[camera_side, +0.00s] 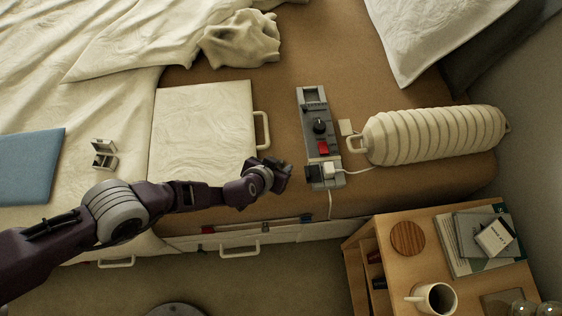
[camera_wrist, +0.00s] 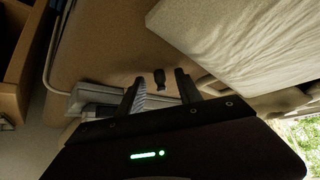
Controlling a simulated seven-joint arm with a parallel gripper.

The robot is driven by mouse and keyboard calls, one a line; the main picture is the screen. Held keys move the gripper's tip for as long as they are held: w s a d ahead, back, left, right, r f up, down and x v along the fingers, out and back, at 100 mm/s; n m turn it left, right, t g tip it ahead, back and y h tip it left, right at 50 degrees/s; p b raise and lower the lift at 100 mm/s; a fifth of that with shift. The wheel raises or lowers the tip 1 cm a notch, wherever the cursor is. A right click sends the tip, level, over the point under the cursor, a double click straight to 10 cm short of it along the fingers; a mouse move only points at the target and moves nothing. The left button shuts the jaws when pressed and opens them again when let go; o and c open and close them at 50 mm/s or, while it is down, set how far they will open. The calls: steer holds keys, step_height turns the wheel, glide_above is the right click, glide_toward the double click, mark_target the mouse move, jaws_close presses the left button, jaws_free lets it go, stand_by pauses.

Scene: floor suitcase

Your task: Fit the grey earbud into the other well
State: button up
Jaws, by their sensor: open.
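A small white case (camera_side: 104,148) with its lid up lies on the cream bedding at the left in the side view. It has dark recesses, too small to tell whether either holds anything. My gripper (camera_side: 284,176) is well to the right of the case, over the brown surface by the cream square panel. In the wrist view my gripper (camera_wrist: 157,84) is open. A small dark object (camera_wrist: 159,75) shows between its fingertips and may be the grey earbud. I cannot tell whether the fingers touch it. No earbud can be made out in the side view; my gripper may hide it.
The cream square panel (camera_side: 201,125) lies between the case and my gripper. A grey control strip (camera_side: 311,98) with a plug and cable is just to the right of my gripper. A ribbed cream roll (camera_side: 432,134) lies beyond. A wooden nightstand (camera_side: 385,226) stands at lower right.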

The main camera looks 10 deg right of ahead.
jaws_close()
steer(key=shift+r, duration=0.1)
stand_by(0.4)
